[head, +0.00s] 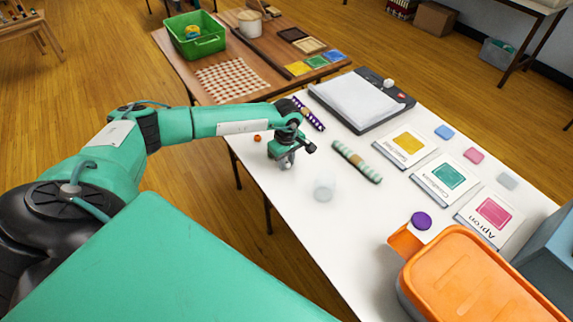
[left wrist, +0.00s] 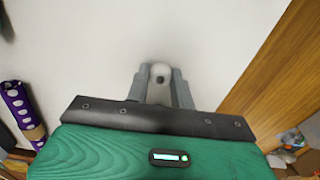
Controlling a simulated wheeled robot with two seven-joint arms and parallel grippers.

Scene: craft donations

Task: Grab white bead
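The white bead (left wrist: 155,71) shows in the left wrist view as a small pale round thing with a dark hole. It sits between the fingertips of my left gripper (left wrist: 160,82) and fills the narrow gap, with a finger against each side. In the head view my left gripper (head: 287,161) points down, low over the white table near its far left part. The bead is mostly hidden there by the fingers. I cannot tell whether the bead is clear of the table. My right gripper is not in view.
A small orange bead (head: 257,138) lies left. A purple dotted roll (head: 309,114) lies behind. An orange box (head: 480,275) fills the near right.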

